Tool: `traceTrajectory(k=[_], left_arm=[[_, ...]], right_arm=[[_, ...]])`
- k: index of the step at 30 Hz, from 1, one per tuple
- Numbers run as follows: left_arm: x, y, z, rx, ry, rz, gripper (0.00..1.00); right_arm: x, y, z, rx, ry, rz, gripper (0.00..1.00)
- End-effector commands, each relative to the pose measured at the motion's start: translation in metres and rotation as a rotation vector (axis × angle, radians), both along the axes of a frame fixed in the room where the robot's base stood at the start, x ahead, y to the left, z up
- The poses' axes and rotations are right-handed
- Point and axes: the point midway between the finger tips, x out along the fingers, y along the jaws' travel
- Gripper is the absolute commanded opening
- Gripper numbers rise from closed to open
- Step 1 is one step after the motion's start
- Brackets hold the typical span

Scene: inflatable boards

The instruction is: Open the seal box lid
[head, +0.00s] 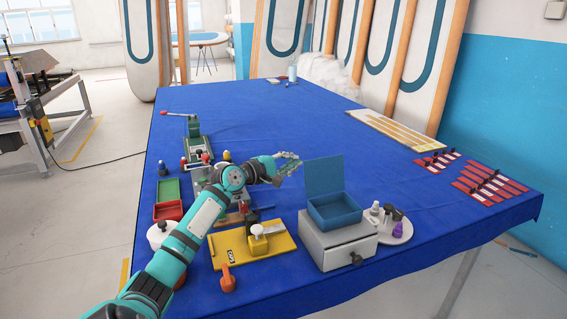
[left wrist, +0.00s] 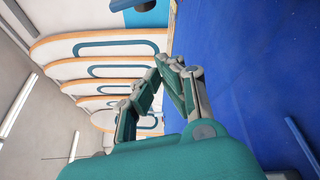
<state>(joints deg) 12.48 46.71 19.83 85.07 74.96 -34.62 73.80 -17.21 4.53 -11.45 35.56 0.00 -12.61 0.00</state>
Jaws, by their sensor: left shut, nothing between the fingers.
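The seal box (head: 335,211) is a small blue-teal box on top of a grey drawer unit (head: 337,244). Its lid (head: 323,175) stands upright at the back edge, so the box is open. My left gripper (head: 292,163) reaches in from the left and is just left of the lid in the picture, apart from it. It is shut and empty. Its closed fingers also show in the left wrist view (left wrist: 168,64), where the box is not seen. My right gripper is not in view.
A yellow fixture board (head: 232,254) and green (head: 167,190) and red (head: 168,211) trays lie left of the drawer unit. A round plate with small bottles (head: 397,230) stands right of it. Red strips (head: 489,183) lie far right. The blue table's middle (head: 290,115) is clear.

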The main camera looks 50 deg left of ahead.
Motion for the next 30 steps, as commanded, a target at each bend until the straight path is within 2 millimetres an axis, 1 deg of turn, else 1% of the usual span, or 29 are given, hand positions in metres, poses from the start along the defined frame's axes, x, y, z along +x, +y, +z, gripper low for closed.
traceTrajectory(k=[1, 3, 9, 12, 19, 24, 30], left_arm=[[0.009, 0.0, 0.001, -0.003, -0.002, 0.001, 0.0], [0.02, 0.0, 0.0, -0.002, -0.002, 0.001, 0.0], [0.045, 0.0, -0.003, 0.0, -0.002, 0.001, 0.0], [0.039, -0.014, 0.002, 0.004, 0.003, -0.001, 0.0], [0.033, -0.033, 0.007, 0.003, 0.001, -0.001, 0.0], [0.031, -0.037, 0.006, 0.002, 0.001, 0.002, 0.0], [0.031, -0.036, 0.006, 0.003, 0.001, 0.002, 0.0]], right_arm=[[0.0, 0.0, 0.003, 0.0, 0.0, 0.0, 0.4], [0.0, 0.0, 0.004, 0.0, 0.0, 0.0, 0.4], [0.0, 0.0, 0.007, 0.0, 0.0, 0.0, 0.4], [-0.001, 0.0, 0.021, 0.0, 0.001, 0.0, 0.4], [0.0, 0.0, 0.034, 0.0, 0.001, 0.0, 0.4], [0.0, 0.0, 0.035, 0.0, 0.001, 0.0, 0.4], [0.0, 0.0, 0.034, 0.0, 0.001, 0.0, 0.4]])
